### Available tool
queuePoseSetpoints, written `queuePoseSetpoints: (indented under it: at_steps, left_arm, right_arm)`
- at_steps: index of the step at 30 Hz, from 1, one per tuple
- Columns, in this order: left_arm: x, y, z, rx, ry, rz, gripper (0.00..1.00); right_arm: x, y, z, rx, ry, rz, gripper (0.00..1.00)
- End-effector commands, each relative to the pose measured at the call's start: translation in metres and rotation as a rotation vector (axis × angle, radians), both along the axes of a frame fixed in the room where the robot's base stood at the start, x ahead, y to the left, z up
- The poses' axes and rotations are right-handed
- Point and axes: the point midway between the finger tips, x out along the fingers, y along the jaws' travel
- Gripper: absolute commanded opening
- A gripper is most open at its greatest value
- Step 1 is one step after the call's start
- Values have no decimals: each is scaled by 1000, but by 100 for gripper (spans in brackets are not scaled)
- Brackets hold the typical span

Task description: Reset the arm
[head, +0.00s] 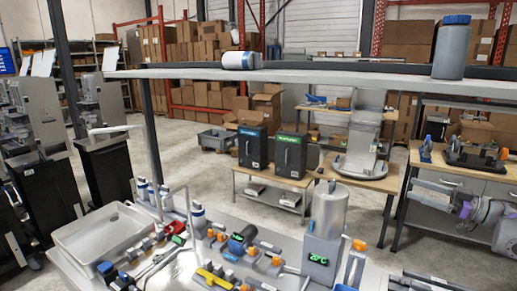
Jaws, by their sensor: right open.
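My right gripper (418,193) is at the right side of the head view. Its two grey fingers point left and stand apart, with nothing seen between them. My right arm (490,217), grey and white with a purple part, comes in from the right edge. The gripper shows in front of the workbench at the right. I see no contact with anything. My left gripper is not in view.
A metal counter (235,210) with a sink (103,236), valves and a steel cylinder (328,208) fills the front. A shelf (300,75) above holds a grey blue-capped bottle (451,50) and a lying white bottle (238,61). Open floor lies behind.

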Motion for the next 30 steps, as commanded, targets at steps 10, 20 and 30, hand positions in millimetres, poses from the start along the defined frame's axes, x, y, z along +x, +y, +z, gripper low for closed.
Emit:
queuePoseSetpoints:
  at_steps: [10,20,30]
  left_arm:
    - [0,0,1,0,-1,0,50]
    - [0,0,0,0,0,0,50]
    - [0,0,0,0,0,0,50]
  right_arm:
    - [55,60,91,70,-258,-491,82]
    - [1,103,53,76,-49,-1059,82]
    - [-148,183,-134,-134,559,-1182,82]
